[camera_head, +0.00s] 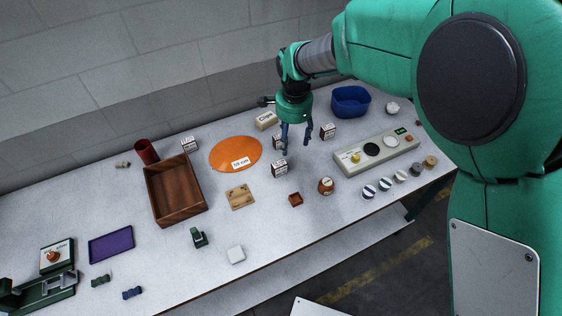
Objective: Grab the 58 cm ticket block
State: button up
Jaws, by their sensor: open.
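Several small white blocks with dark printed labels stand on the table: one (279,169) below my gripper, one (327,131) to its right, one (189,144) at the left by the red cup, and one (284,143) partly behind the fingers. Their print is too small to read, so I cannot tell which is the 58 cm one. An orange oval disc (228,147) carries a white label that seems to read 58 cm. My gripper (294,147) points down, open and empty, above the table among these blocks.
A brown wooden tray (158,212), red cup (146,151), blue bin (351,101) and tan block (265,121) stand around. A grey panel (393,149) with knobs lies right. A purple mat (111,244) and green device (40,290) are left.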

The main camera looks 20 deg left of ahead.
aim_at(280, 165)
jog(key=shift+m, duration=0.3)
jog(key=a+f, duration=0.4)
jog(key=shift+s, duration=0.3)
jog(key=shift+f+b, duration=0.55)
jog(key=shift+f, duration=3.7)
jog(key=shift+d+f, duration=0.1)
jog(key=shift+d+f+b, duration=0.1)
jog(key=shift+f+b, duration=0.7)
jog(key=shift+f, duration=1.7)
jog(key=c, duration=1.3)
